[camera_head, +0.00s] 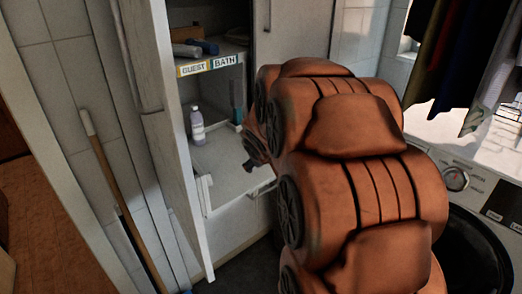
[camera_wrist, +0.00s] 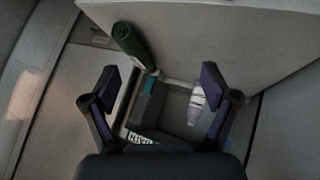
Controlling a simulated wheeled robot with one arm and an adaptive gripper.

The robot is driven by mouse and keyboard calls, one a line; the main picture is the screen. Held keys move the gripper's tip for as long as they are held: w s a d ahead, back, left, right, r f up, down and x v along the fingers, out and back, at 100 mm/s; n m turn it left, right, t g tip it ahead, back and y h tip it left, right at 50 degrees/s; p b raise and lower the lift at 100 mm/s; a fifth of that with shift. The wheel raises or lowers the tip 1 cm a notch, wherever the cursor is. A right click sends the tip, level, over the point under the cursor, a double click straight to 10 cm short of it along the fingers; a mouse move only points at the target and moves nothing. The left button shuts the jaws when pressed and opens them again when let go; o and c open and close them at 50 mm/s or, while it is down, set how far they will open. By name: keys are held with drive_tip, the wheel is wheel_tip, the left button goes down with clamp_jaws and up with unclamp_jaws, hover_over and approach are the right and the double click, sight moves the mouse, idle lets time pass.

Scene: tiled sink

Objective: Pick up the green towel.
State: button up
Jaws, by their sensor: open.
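The green towel (camera_wrist: 132,43) looks like a dark green roll at the upper left of the wrist view, beyond my fingers and apart from them. In the head view a narrow dark green shape (camera_head: 237,106) stands under the BATH label; I cannot tell for sure that it is the towel. My gripper (camera_wrist: 159,82) is open and empty, its two dark fingers spread wide. In the head view only a dark tip of my gripper (camera_head: 250,165) shows at the cabinet's lower shelf; my orange arm hides the rest.
A white bottle with a purple label (camera_head: 197,126) stands on the lower shelf; it also shows by my right finger (camera_wrist: 196,104). The labelled upper shelf (camera_head: 209,65) holds dark blue items (camera_head: 204,46). An open cabinet door (camera_head: 160,120) flanks the left; a washer (camera_head: 470,200) stands right.

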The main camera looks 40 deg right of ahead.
drive_tip(key=w+d+f+t, duration=0.1)
drive_tip(key=d, duration=0.2)
drive_tip(key=w+d+t+b, duration=0.1)
drive_tip(key=w+d, duration=0.1)
drive_tip(key=d, duration=0.1)
drive_tip(key=w+d+f+t+b, duration=0.1)
drive_tip(key=w+d, duration=0.1)
drive_tip(key=d, duration=0.1)
drive_tip(key=shift+d+f+n, duration=0.25)
drive_tip(key=shift+f+n, duration=0.05)
drive_tip(key=shift+n, duration=0.1)
drive_tip(key=d+f+t, duration=0.1)
drive_tip(key=d+f+t+y+b, duration=0.1)
drive_tip(key=d+n+b, duration=0.1)
drive_tip(key=d, duration=0.1)
drive_tip(key=shift+w+f+t+y, duration=0.3)
drive_tip(key=shift+f+t, duration=0.1)
drive_tip(key=shift+s+d+f+n+t+y, duration=0.2)
drive_tip(key=shift+d+f+n+t+y, duration=0.25)
drive_tip(key=shift+f+t+y, duration=0.15)
drive_tip(key=shift+a+b+x, duration=0.2)
drive_tip(key=shift+x, duration=1.7)
drive_tip(key=shift+a+b+x, duration=0.15)
drive_tip(key=shift+a+x, duration=0.05)
drive_tip(key=shift+x, duration=1.75)
drive_tip(key=shift+c, duration=0.2)
drive_tip(key=c, duration=1.2)
drive_tip(key=shift+r, duration=0.1)
drive_tip(key=shift+c, duration=0.2)
